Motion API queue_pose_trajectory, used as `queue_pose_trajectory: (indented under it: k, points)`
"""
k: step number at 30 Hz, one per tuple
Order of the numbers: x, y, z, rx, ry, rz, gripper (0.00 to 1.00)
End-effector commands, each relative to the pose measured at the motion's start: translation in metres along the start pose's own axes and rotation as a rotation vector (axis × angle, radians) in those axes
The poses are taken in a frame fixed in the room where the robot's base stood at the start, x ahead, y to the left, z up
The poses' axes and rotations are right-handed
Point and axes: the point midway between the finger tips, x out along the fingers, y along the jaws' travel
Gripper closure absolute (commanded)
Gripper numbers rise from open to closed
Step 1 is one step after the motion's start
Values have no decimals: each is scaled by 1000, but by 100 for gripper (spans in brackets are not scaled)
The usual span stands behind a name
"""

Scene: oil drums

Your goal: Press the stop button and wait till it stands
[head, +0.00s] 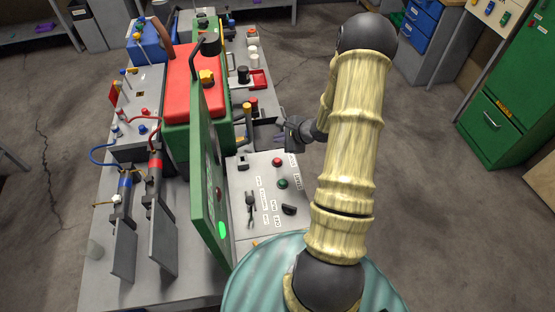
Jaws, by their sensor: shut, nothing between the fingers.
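A pale control panel (262,219) lies on the bench, with a red button (277,161) and a green button (283,183) below it. Small labels beside them are too small to read, so I cannot tell for certain which is the stop button. My gripper (279,140) is shut and empty. It reaches in from the right, just beyond the red button in the picture, apart from it as far as I can tell. A black knob (289,209) and a black lever (250,205) sit lower on the panel.
A tall green board (208,165) with a lit green spot (222,229) stands left of the panel. A red and green machine (191,98) is behind it. Two grey plates (163,240) stand at left.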

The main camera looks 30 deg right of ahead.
Motion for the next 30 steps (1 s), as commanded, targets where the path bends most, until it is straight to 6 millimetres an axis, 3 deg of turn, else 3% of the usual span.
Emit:
queue_pose_trajectory:
  k: [19, 30]
  points:
    - [50, 37, -38, -1, 0, 0, 100]
    - [60, 44, -44, 0, 0, 0, 100]
